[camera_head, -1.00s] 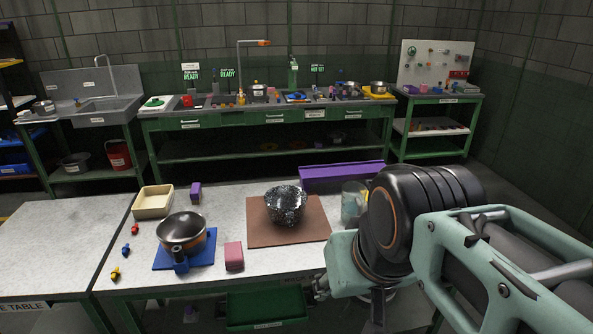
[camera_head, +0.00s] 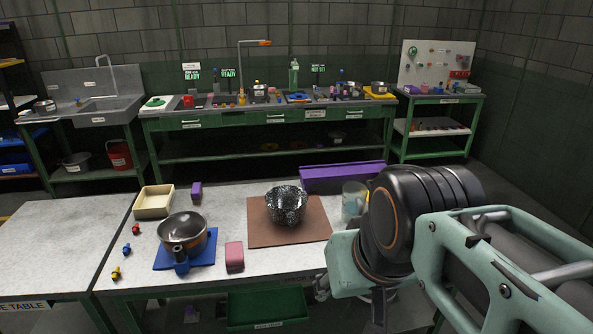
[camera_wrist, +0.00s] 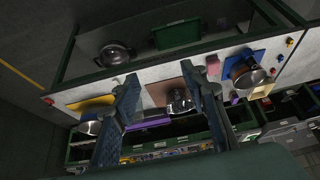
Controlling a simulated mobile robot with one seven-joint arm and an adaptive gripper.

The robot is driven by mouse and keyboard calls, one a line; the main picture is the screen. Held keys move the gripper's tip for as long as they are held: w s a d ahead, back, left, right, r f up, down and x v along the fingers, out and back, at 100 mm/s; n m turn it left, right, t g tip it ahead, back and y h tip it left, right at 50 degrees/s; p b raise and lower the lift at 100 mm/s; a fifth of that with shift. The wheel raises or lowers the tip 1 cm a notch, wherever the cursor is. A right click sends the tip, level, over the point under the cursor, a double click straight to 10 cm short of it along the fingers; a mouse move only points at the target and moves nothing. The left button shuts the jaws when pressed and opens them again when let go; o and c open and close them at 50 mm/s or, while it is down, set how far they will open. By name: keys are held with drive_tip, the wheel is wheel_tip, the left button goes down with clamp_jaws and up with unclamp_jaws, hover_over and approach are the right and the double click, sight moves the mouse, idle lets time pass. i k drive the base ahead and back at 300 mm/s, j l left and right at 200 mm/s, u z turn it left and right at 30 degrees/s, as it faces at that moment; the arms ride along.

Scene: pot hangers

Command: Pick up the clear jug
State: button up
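In the head view my arm covers the table's right end and the gripper's fingertips are not clear.
A speckled pot (camera_head: 286,205) sits on a brown mat (camera_head: 262,236) left of the jug. A purple box (camera_head: 340,178) lies behind. A pan (camera_head: 183,232) on a blue mat, a pink block (camera_head: 234,257) and a beige tray (camera_head: 153,203) stand further left. The wrist view shows a yellow mat (camera_wrist: 88,106).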

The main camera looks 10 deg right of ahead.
sight(355, 208)
drive_tip(key=i+l+u, duration=0.1)
drive_tip(key=l, duration=0.25)
drive_tip(key=i+l, duration=0.2)
drive_tip(key=l, duration=0.15)
drive_tip(key=i+l+u, duration=0.15)
drive_tip(key=l, duration=0.2)
drive_tip(key=i+l, duration=0.15)
drive_tip(key=l, duration=0.25)
drive_tip(key=i+l+u, duration=0.15)
drive_tip(key=l, duration=0.2)
drive_tip(key=i+l, duration=0.1)
drive_tip(key=l, duration=0.3)
drive_tip(key=u, duration=0.05)
